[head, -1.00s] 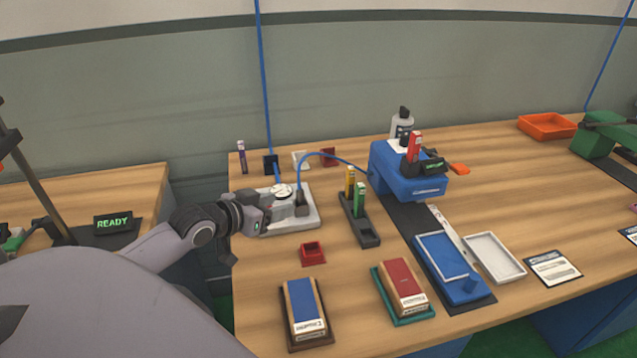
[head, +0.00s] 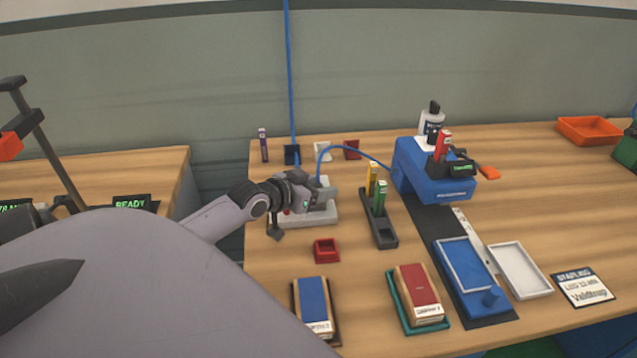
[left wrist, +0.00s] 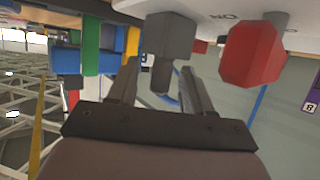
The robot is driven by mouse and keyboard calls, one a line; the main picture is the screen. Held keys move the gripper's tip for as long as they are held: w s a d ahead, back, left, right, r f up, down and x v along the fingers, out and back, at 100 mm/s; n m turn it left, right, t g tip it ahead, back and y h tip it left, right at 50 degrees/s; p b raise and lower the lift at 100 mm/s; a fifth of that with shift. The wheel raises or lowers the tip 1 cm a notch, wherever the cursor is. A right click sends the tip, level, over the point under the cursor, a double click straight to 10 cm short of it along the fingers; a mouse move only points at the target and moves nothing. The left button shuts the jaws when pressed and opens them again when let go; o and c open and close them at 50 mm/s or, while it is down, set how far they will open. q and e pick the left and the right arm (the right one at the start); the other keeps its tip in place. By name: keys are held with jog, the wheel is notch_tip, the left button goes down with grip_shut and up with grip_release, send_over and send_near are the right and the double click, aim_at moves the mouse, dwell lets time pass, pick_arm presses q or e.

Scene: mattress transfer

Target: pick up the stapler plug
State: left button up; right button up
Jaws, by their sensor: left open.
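The stapler plug is a dark grey block (left wrist: 168,40) on a white socket board (head: 325,218). In the head view the plug (head: 323,182) is partly hidden by my left gripper (head: 319,197). A blue cable (head: 350,150) arches from it to the blue stapler (head: 418,165). In the left wrist view my left gripper (left wrist: 158,80) is open, with one finger on each side of the plug's narrower end. I cannot tell whether the fingers touch it. My right gripper is not in view.
A red knob (left wrist: 252,52) stands close beside the plug in the left wrist view. A red holder (head: 326,250) and a dark rack (head: 381,232) with yellow and green sticks stand near the board. Another blue cable (head: 290,80) hangs behind.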

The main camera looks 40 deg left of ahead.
pick_arm(q)
jog(key=shift+x, duration=0.8)
grip_shut()
